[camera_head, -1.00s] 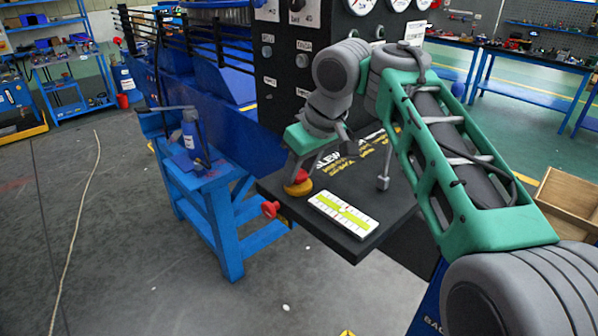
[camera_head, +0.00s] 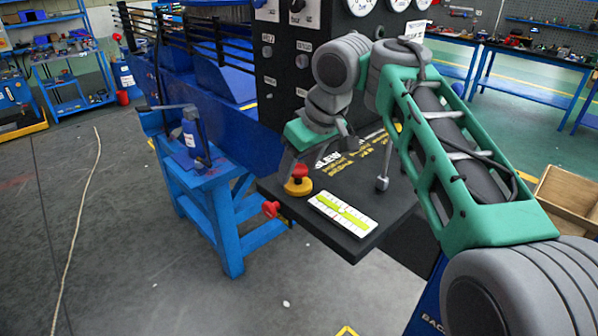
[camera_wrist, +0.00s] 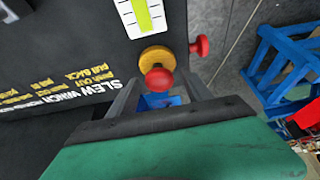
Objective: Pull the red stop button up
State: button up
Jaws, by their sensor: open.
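The red stop button (camera_head: 299,171) stands on a round yellow base (camera_head: 298,188) near the front left edge of the dark control panel. The wrist view shows the button (camera_wrist: 158,80) as a red cap standing off its yellow base (camera_wrist: 155,55). My gripper (camera_head: 300,163) is open and points down at the button. In the wrist view, its fingers (camera_wrist: 160,93) lie to either side of the red cap with a gap. I cannot tell whether a finger touches it.
A blue stand (camera_head: 210,195) is at the left.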

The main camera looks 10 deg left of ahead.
aim_at(299, 168)
dwell(0.3)
notch_tip(299, 168, up, 7)
jog(key=p, duration=0.7)
jog(key=shift+r+p, duration=0.15)
jog(key=shift+p, duration=0.25)
